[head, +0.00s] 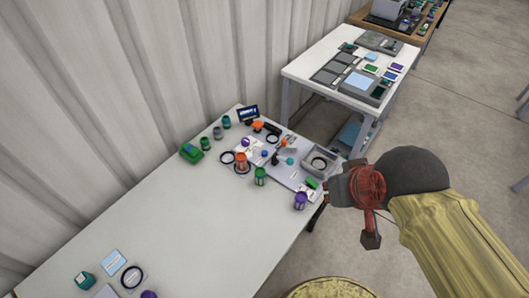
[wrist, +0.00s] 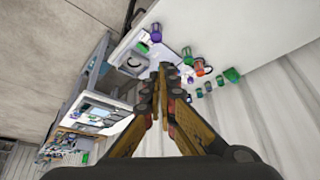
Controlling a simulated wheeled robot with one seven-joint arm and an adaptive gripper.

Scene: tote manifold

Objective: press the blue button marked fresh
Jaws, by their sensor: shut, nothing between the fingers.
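A grey panel (head: 300,178) lies on the white table at its far end, with small coloured parts on it. A small blue round part (head: 264,153) sits on its left half, beside a teal one (head: 290,161). These may be buttons; no marking "fresh" is readable at this size. My gripper (head: 315,218) is at the table's right edge, near the purple canister and apart from the blue part. In the wrist view my gripper (wrist: 165,70) is shut and empty, its fingertips covering part of the panel.
A purple canister (head: 300,201), a green canister (head: 260,176) and an orange one (head: 241,163) stand near the panel. A small dark screen (head: 248,114) stands behind. The table's middle (head: 190,220) is clear.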

